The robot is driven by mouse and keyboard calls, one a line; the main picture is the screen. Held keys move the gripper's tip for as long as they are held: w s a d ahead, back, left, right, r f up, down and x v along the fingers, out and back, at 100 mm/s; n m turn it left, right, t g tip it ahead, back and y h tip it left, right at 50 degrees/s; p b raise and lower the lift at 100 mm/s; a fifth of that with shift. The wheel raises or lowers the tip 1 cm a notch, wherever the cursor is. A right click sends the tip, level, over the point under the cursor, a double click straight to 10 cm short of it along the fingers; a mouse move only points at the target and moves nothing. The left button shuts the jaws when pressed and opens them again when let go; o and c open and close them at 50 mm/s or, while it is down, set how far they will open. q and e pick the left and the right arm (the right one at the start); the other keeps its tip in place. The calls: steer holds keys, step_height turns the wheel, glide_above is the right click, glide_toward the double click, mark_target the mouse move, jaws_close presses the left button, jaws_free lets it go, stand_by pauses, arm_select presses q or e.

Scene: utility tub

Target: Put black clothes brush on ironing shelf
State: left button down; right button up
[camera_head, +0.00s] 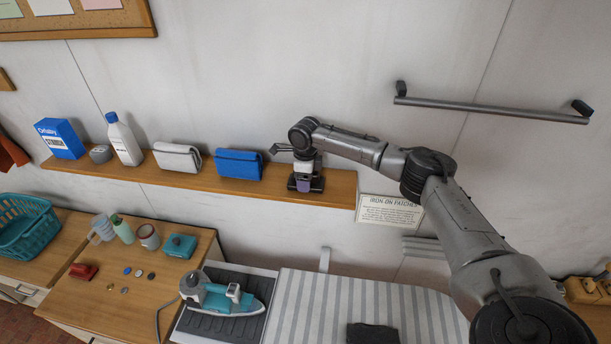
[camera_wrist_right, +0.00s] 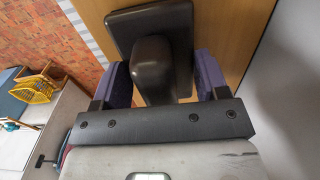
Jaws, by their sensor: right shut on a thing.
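The black clothes brush (camera_wrist_right: 152,62) is between the purple fingers of my right gripper (camera_wrist_right: 163,82) in the right wrist view, with its dark flat part over a wooden surface. In the head view, my right gripper (camera_head: 304,185) points down at the right end of the wooden wall shelf (camera_head: 341,189), shut on the brush. The brush (camera_head: 318,184) shows there as a dark shape around the fingertips, at the shelf top. I cannot tell whether it fully rests on the wood. My left gripper is not in view.
On the shelf, left of the gripper, stand a blue pouch (camera_head: 239,165), a white pouch (camera_head: 177,157), a white bottle (camera_head: 124,140) and a blue box (camera_head: 61,139). Below are a teal iron (camera_head: 232,303) and a striped ironing board (camera_head: 310,311). A wall rail (camera_head: 490,108) is at upper right.

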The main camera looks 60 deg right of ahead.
steer(key=shift+f, duration=0.15)
steer(key=o, duration=0.8)
step_height(320, 180, up, 11)
steer(key=b, duration=0.3)
steer(key=shift+f+b, duration=0.15)
steer(key=shift+b, duration=0.2)
steer(key=shift+r, duration=0.75)
